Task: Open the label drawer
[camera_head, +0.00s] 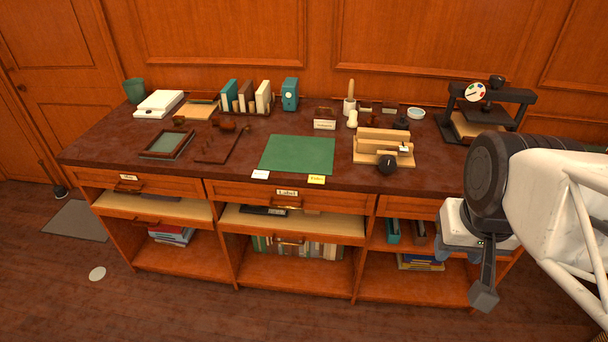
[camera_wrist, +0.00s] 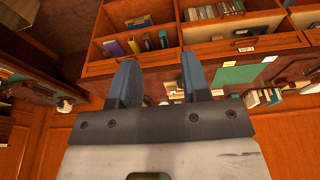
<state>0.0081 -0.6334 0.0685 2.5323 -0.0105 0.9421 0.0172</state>
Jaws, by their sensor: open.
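The label drawer (camera_head: 245,193) is the wide wooden drawer front in the middle of the desk, under the green mat. It looks flush with the desk front. A small plate reading "Label" (camera_head: 287,193) is on it, with a dark handle (camera_head: 289,205) just below. In the wrist view, turned upside down, the drawer's pale plate (camera_wrist: 246,49) shows at upper right. My gripper (camera_wrist: 158,68) is open and empty, its two blue-grey fingers apart. In the head view it is at the desk's right front, well right of the label drawer and not touching it.
The desk top holds a green mat (camera_head: 298,154), a yellow card (camera_head: 316,179), a wooden jig (camera_head: 382,147) and a black press (camera_head: 484,108). Another drawer (camera_head: 168,186) is at left. Open shelves with books (camera_head: 300,247) lie below. The floor in front is mostly clear.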

